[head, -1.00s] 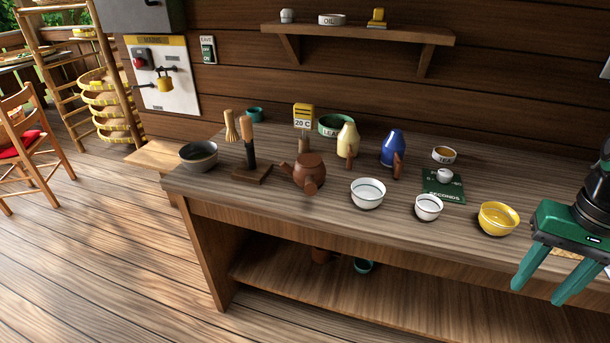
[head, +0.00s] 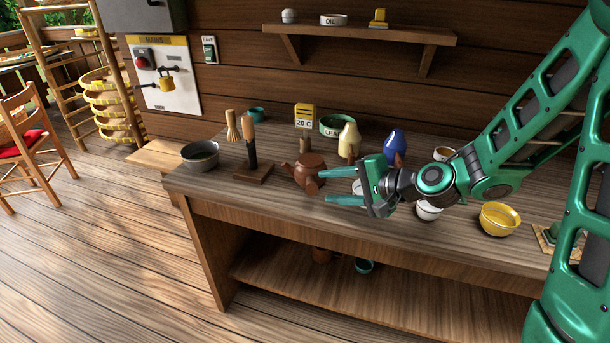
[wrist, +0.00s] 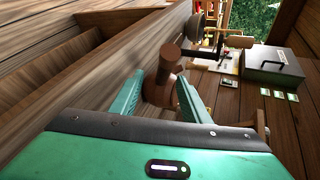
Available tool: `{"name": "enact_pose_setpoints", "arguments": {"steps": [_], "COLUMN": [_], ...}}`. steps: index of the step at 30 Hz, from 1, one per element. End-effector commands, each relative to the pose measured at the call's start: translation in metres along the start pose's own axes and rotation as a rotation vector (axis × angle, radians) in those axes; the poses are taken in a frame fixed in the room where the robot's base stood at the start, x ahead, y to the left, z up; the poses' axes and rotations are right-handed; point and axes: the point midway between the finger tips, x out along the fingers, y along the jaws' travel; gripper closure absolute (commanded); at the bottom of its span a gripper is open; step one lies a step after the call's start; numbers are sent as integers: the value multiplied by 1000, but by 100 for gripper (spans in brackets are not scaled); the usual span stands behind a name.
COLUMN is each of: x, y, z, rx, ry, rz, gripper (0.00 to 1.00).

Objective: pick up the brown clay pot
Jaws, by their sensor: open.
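The brown clay pot (head: 308,171) stands upright on the wooden counter. It has a lid knob, a spout to the left and a stubby side handle toward the front right. My gripper (head: 326,186) is open, its two green fingers pointing left at the pot from its right side. In the wrist view the pot (wrist: 162,82) shows between and beyond the fingertips (wrist: 157,85). Whether the fingers touch it I cannot tell.
A whisk stand (head: 253,172) is left of the pot, and a dark bowl (head: 200,155) is at the counter's left end. A cream bottle (head: 349,138) and a blue bottle (head: 393,142) stand behind my gripper. A yellow bowl (head: 498,218) is at right.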

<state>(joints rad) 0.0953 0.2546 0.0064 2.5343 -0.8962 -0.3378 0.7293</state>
Motion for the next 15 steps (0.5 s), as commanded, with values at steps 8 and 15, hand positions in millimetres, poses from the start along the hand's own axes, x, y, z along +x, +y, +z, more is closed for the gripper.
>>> {"name": "enact_pose_setpoints", "arguments": {"steps": [8,15], "x": [26,56], "y": [-6,-8], "z": [0,0], "rx": [69,66], "ry": [-6,-3], "rz": [-41,-41], "gripper": [57,57]}}
